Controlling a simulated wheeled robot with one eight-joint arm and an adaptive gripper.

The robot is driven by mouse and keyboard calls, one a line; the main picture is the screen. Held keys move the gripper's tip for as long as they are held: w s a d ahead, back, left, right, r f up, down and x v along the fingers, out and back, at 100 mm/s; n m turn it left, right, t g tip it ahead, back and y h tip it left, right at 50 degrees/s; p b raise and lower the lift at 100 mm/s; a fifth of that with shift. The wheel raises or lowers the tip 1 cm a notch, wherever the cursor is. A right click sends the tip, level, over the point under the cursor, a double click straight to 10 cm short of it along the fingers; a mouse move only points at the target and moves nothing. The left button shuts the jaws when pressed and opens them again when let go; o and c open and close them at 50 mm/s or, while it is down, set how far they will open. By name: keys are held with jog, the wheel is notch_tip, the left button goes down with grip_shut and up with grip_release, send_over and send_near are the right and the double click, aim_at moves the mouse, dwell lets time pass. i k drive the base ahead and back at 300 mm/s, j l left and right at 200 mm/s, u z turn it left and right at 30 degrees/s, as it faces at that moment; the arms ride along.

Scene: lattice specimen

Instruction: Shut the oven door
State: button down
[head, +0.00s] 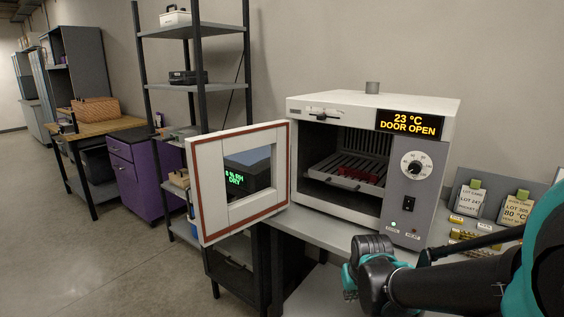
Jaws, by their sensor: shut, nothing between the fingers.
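The white oven (370,110) stands on a grey bench, and its display reads 23 °C, DOOR OPEN. The oven door (210,186) is wide open, swung out to the left from the left side of the opening. It has a white frame, a reddish-brown seal and a window. Inside the oven, a wire rack (345,184) carries a dark red piece (360,174). My gripper (366,264) is shut and empty at the end of my dark arm, in front of the bench and below the oven. It is apart from the door, to its right. Its fingertips are hard to make out.
A dark box with green text (248,172) shows through the door window. Black-framed shelves (190,88) stand behind the door. Labelled lot cards (470,200) and small vials (456,219) lie right of the oven. Open floor (100,245) lies to the left.

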aim_at(216, 220)
jog(key=z, duration=1.1)
jog(key=j+z, duration=0.6)
jog(key=z, duration=0.25)
jog(key=j+z, duration=0.4)
jog(key=k+j+z, duration=0.1)
jog(key=z, duration=0.35)
jog(key=k+j+z, duration=0.7)
jog(key=z, duration=0.2)
jog(key=k+j+z, duration=0.1)
jog(key=k+z, duration=0.35)
jog(key=k+j+u, duration=0.3)
jog(key=k, duration=0.55)
jog(key=k+j+u, duration=0.35)
jog(key=k, duration=0.45)
jog(key=k+j+u, duration=0.3)
jog(key=k+j, duration=0.45)
jog(key=k+j+z, duration=0.1)
jog(key=z, duration=0.3)
jog(key=k+l, duration=0.05)
